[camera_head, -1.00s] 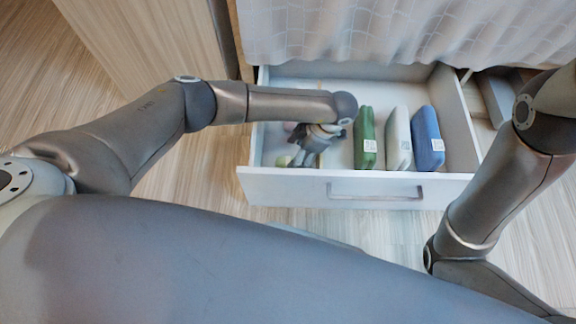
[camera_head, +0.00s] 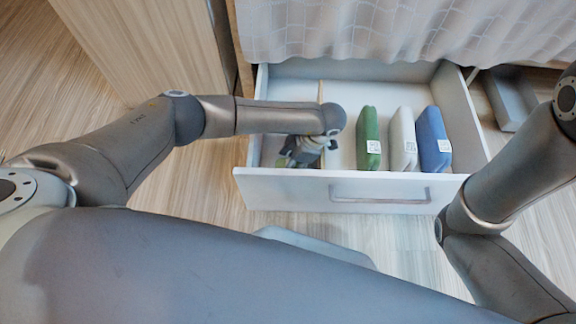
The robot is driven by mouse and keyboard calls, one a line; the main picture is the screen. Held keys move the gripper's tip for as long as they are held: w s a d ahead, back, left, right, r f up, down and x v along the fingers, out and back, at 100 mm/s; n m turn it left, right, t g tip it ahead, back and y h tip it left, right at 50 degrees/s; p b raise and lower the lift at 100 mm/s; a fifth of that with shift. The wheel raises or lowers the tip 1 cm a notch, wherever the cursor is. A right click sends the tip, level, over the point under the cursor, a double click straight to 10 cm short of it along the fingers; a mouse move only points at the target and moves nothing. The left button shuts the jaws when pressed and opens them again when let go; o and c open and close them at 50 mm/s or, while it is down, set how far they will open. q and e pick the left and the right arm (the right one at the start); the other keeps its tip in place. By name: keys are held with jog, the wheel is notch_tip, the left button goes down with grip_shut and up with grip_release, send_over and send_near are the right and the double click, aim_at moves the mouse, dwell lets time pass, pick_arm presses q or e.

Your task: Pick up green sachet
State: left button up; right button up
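An upright green pack (camera_head: 369,137) with a white label stands in the open drawer (camera_head: 383,192). It is the clearest green item; I cannot tell whether it is the sachet. My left gripper (camera_head: 299,156) is low in the drawer's left compartment, left of the green pack and apart from it. A small greenish patch shows by its fingers, too hidden to identify. The wrist and hand cover the fingertips, so I cannot tell whether they are open or hold anything. My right gripper is not in view; only the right arm shows.
A white pack (camera_head: 403,140) and a blue pack (camera_head: 433,140) stand right of the green one. A thin divider splits the drawer. A bed cover (camera_head: 400,30) hangs behind it, and a wooden panel (camera_head: 150,45) stands at left.

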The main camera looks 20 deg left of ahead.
pick_arm(q)
jog(key=c, duration=0.7)
jog(key=shift+r, duration=0.1)
